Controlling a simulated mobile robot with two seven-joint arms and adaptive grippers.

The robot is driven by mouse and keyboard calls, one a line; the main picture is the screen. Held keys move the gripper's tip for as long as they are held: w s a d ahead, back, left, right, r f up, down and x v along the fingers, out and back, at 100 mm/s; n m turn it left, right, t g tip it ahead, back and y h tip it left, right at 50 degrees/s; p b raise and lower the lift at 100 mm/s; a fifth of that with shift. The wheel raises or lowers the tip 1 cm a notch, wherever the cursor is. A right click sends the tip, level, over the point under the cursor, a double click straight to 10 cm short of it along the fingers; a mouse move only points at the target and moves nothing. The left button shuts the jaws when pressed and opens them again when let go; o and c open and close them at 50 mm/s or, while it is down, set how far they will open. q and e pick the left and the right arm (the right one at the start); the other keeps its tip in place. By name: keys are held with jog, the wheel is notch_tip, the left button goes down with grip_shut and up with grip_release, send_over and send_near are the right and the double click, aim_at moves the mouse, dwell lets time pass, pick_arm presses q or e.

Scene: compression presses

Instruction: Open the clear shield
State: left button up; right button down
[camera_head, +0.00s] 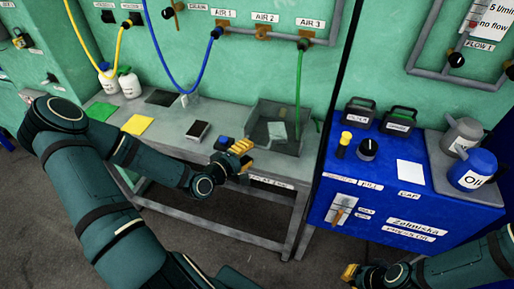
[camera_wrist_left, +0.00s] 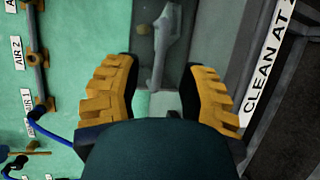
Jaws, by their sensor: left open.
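My left gripper (camera_head: 238,158) is over the bench's front edge, just left of and in front of the tray. In the left wrist view, the left gripper's yellow fingers (camera_wrist_left: 160,78) are spread with nothing held between them. Beyond them are a grey bent part (camera_wrist_left: 163,50) and a green surface. My right gripper (camera_head: 350,275) is low at the bottom, partly cut off; its opening is unclear.
The grey bench (camera_head: 185,120) carries a green sheet, a yellow sheet (camera_head: 138,124), a dark box (camera_head: 197,131) and two white bottles. A green hose (camera_head: 299,85) hangs into the tray. A blue cabinet (camera_head: 385,205) with cans and knobs stands right.

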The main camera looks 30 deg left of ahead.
aim_at(255, 147)
pick_arm(q)
jog(key=shift+x, duration=2.35)
grip_shut()
